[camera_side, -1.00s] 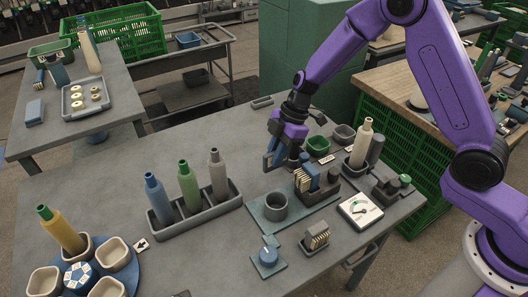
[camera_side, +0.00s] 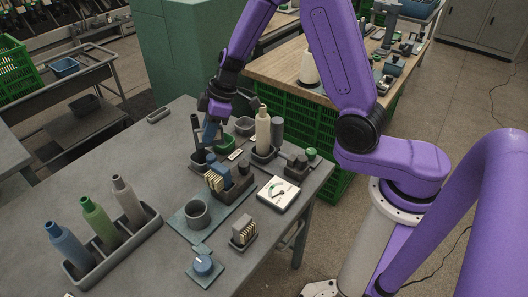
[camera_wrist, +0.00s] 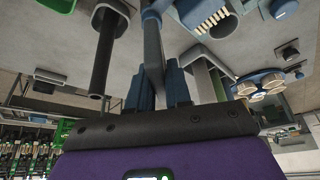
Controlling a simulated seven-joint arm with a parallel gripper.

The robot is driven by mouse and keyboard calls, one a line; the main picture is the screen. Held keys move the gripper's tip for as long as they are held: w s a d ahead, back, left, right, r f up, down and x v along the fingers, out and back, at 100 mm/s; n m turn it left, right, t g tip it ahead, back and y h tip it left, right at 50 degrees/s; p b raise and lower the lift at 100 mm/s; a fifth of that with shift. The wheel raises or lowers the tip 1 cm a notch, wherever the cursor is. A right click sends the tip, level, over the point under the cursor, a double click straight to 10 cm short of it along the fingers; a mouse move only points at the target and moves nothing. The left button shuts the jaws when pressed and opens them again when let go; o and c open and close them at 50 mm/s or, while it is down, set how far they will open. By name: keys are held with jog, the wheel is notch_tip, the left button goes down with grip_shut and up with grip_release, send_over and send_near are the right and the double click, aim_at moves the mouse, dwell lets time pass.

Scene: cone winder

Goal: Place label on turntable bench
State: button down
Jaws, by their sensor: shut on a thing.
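My gripper (camera_side: 209,130) is low over the far part of the grey table in the side view. In the wrist view its blue fingers (camera_wrist: 155,88) are shut on a narrow grey piece (camera_wrist: 152,52) between them. I cannot tell whether this piece is a label. A small label card (camera_side: 235,154) lies on the table in front of the green bowl (camera_side: 227,143). Cream cards stand in a rack (camera_side: 215,182) and in a small holder (camera_side: 243,233). The blue turntable (camera_wrist: 265,85) with round cups shows at the right of the wrist view.
A dark upright post (camera_side: 196,130) stands close beside my gripper. A cream bottle (camera_side: 263,132) and a grey bowl (camera_side: 244,126) are to its right. A tray (camera_side: 145,226) with three bottles stands at the lower left. The table's left-hand back area is mostly clear.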

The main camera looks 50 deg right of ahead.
jog(key=s+d+r+m+h, duration=0.1)
jog(key=s+d+r+m, duration=0.1)
jog(key=d+m, duration=0.3)
jog(key=s+d+r+m+t+h, duration=0.1)
jog(key=s+d+r+m+h, duration=0.1)
jog(key=s+d+m, duration=0.2)
jog(key=shift+d+m+t+h, duration=0.3)
jog(key=shift+d+m, duration=0.4)
jog(key=shift+d, duration=0.2)
jog(key=shift+r, duration=0.15)
dwell(0.5)
notch_tip(320, 180, up, 5)
jog(key=w+d+m+h, duration=0.1)
jog(key=w+d, duration=0.4)
jog(key=w, duration=0.3)
jog(key=w+d+m, duration=0.2)
jog(key=w+d, duration=0.3)
jog(key=w, duration=0.3)
jog(key=w+d+m+h, duration=0.1)
jog(key=w+d, duration=0.3)
jog(key=w, duration=0.4)
jog(key=shift+d+f, duration=0.15)
jog(key=shift+f, duration=6)
jog(key=shift+d+f, duration=0.1)
jog(key=shift+f, duration=6.05)
jog(key=shift+f, duration=0.6)
